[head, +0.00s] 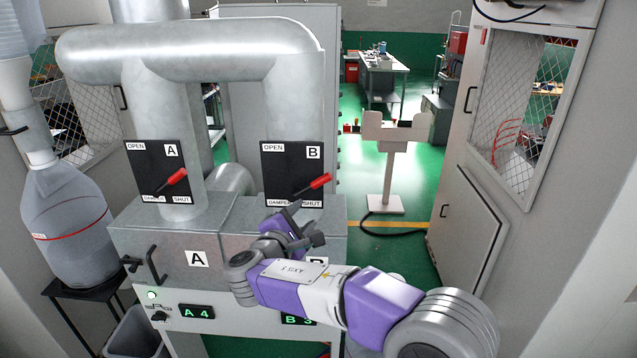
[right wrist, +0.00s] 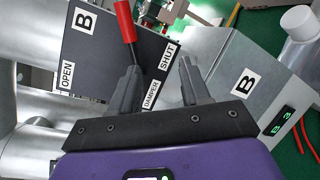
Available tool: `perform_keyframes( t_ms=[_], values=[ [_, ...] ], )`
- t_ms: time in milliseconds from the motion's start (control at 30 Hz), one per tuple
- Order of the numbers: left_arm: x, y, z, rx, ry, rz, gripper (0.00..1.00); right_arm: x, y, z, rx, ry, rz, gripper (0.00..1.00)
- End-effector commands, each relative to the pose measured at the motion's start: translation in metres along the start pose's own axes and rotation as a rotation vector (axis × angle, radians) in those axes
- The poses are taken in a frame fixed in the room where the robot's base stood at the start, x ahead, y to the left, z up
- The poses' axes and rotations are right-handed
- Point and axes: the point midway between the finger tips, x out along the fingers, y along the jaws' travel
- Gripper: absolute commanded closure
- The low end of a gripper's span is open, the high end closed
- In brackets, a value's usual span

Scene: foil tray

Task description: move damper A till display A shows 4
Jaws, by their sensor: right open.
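Damper A's red-handled lever (head: 177,177) sits on a black plate (head: 150,165) marked OPEN and SHUT, its handle pointing up and right. Display A (head: 197,312) reads 4 in green. Damper B's red-handled lever (head: 318,183) is on the similar plate B, and it also shows in the right wrist view (right wrist: 125,22). My right gripper (head: 296,212) is open and empty, just below and in front of lever B. In the right wrist view its fingers (right wrist: 160,72) are apart, with lever B above the left finger. Display B (right wrist: 283,121) appears to read 3. My left gripper is not in view.
A handle (head: 157,266) sticks out at the cabinet's left front. A grey plastic vessel (head: 66,215) stands at the left. My right arm crosses in front of box B.

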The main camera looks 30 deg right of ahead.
Motion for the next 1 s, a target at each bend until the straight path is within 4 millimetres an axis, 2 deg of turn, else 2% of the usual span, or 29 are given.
perform_keyframes(
  t_ms=[33, 100, 200, 600, 767, 1000],
  values=[
    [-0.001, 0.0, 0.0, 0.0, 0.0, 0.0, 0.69, -0.004, 0.014, 0.016, 0.013, -0.042, 0.036, 0.53],
    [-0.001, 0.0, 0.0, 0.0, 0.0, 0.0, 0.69, -0.006, 0.025, 0.03, 0.024, -0.082, 0.066, 0.53],
    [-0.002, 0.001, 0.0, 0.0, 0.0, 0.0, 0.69, -0.001, 0.031, 0.039, 0.027, -0.106, 0.081, 0.53],
    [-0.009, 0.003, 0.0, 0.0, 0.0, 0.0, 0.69, 0.056, 0.036, 0.044, 0.026, -0.104, 0.08, 0.53],
    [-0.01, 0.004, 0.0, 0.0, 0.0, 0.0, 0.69, 0.066, 0.036, 0.045, 0.025, -0.103, 0.08, 0.53],
    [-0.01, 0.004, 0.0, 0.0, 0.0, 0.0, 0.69, 0.067, 0.036, 0.044, 0.026, -0.102, 0.081, 0.53]
  ],
)
